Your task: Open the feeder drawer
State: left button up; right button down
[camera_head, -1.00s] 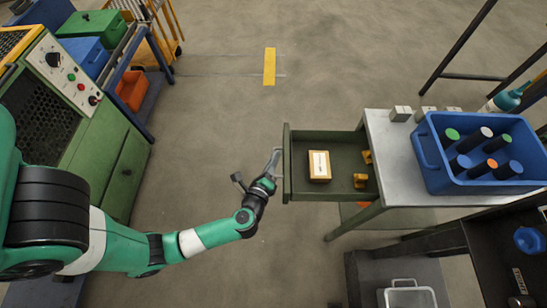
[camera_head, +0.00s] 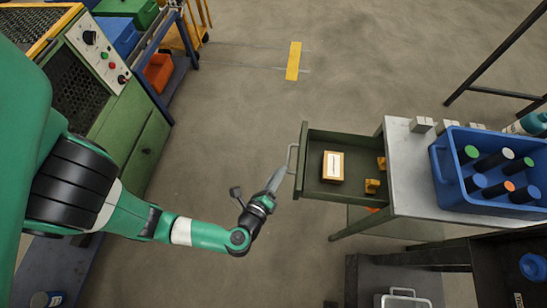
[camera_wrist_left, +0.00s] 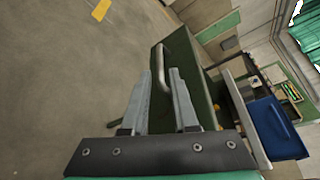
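The feeder drawer (camera_head: 313,187) is dark green and stands pulled out from under the metal-topped table. Its grey bar handle (camera_head: 292,158) is on the drawer's left-facing front, and also shows in the left wrist view (camera_wrist_left: 160,66). My left gripper (camera_head: 279,175) is just left of the drawer front, by the lower end of the handle. In the left wrist view its two fingers (camera_wrist_left: 160,90) are spread with a gap between them. My right gripper is not in view.
A cream-and-orange box (camera_head: 333,166) and yellow pieces (camera_head: 372,186) lie in the drawer. A blue crate (camera_head: 442,171) of cylinders stands on the table (camera_head: 408,160). A green machine (camera_head: 120,120) is at left. The floor between is clear.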

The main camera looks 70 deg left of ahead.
pick_arm(q)
jog(key=shift+v, duration=1.6)
jog(key=shift+a+r, duration=0.1)
